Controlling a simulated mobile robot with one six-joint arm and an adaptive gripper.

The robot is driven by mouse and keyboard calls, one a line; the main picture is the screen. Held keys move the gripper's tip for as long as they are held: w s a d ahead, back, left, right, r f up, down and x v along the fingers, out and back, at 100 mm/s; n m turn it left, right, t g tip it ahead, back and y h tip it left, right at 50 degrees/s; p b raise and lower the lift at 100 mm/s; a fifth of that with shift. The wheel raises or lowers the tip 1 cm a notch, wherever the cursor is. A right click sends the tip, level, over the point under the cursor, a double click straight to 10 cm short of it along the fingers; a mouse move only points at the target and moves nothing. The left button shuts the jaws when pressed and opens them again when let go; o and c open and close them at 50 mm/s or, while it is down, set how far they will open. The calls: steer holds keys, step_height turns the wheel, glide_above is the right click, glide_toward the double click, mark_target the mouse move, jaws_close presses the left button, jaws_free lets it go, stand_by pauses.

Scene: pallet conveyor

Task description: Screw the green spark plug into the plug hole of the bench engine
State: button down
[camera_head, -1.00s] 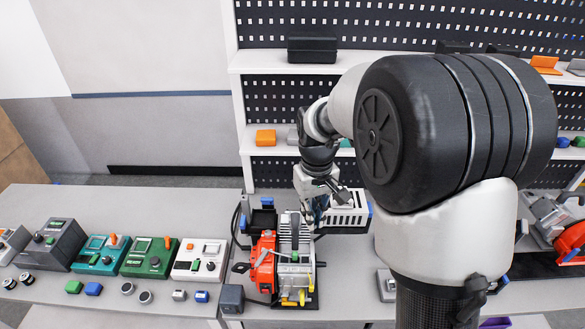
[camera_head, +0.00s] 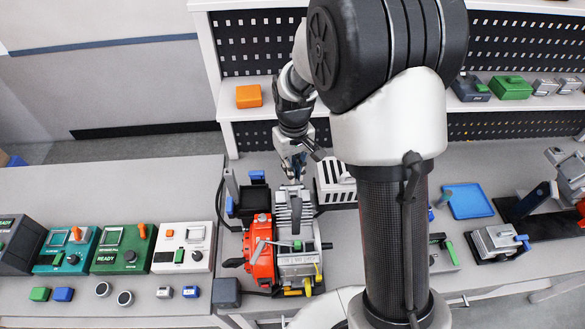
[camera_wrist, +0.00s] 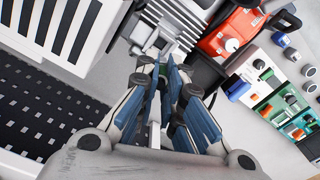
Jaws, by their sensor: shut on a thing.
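The bench engine (camera_head: 294,214) stands on the table in the head view, with grey finned metal and a red-orange housing (camera_head: 262,262) on its left. It also shows at the top of the wrist view (camera_wrist: 181,22). My gripper (camera_head: 294,172) is above the engine's far end and points down. In the wrist view its blue-padded fingers (camera_wrist: 167,78) are closed in on a small thing, apparently the green spark plug, which is mostly hidden between the pads. The plug hole cannot be made out. I cannot tell whether the held thing touches the engine.
A white slotted box (camera_head: 335,183) stands right of the engine, close to my gripper. A blue-sided black holder (camera_head: 252,195) stands to the left. Several control boxes, including a green one (camera_head: 124,250), line the left table. Shelves with a pegboard (camera_head: 262,47) rise behind.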

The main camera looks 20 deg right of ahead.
mark_target(293, 188)
steer(key=shift+s+f, duration=0.25)
steer(key=shift+f, duration=0.05)
steer(key=shift+w+f+b, duration=0.15)
steer(key=shift+f+b, duration=2.55)
steer(key=shift+f, duration=0.8)
steer(key=shift+f, duration=0.2)
steer(key=shift+n, duration=1.8)
steer(key=shift+n, duration=1.7)
